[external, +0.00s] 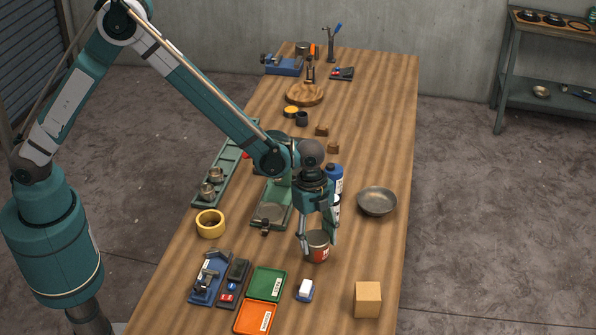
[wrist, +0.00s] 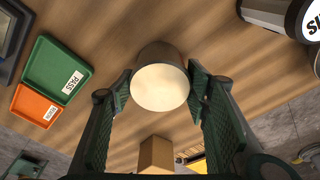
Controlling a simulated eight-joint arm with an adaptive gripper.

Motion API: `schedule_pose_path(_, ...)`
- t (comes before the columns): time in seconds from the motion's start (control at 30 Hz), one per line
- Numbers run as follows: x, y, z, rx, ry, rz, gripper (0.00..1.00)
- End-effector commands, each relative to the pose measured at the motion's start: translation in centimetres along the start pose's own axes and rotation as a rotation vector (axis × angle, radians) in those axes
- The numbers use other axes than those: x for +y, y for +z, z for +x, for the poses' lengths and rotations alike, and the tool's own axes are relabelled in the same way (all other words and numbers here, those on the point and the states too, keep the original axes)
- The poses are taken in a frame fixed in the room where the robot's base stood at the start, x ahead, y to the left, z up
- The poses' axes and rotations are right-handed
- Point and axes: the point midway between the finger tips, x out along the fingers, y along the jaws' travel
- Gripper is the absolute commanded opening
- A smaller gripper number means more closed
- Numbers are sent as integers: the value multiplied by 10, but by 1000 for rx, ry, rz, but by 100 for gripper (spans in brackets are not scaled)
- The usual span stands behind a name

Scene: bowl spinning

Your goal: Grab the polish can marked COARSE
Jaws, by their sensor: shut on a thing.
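A red can with a grey upper part (external: 319,254) stands on the workbench near its front middle. Its label is too small to read in the external view. In the wrist view a can with a cream-coloured round top (wrist: 160,86) sits between my fingers, its label out of sight. My gripper (external: 317,239) points down over the can, with one finger on each side, shut on it. The can looks upright and at or very near the bench top; I cannot tell whether it is lifted.
Green (external: 267,283) and orange (external: 255,318) trays, a white-and-blue item (external: 305,289) and a cardboard-coloured block (external: 368,299) lie in front. A blue bottle (external: 334,173) stands close behind my gripper. A metal bowl (external: 377,201) lies right. Bench between can and block is clear.

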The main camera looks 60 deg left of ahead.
Motion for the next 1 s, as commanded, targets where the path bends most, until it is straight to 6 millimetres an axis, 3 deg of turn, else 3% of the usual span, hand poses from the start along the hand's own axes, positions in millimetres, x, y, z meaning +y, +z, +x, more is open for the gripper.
schedule_pose_path(0.27,0,-3,-19,0,0,0,30)
schedule_pose_path(0.8,0,-13,-85,0,0,0,30)
schedule_pose_path(1.0,0,-14,-95,0,0,0,30)
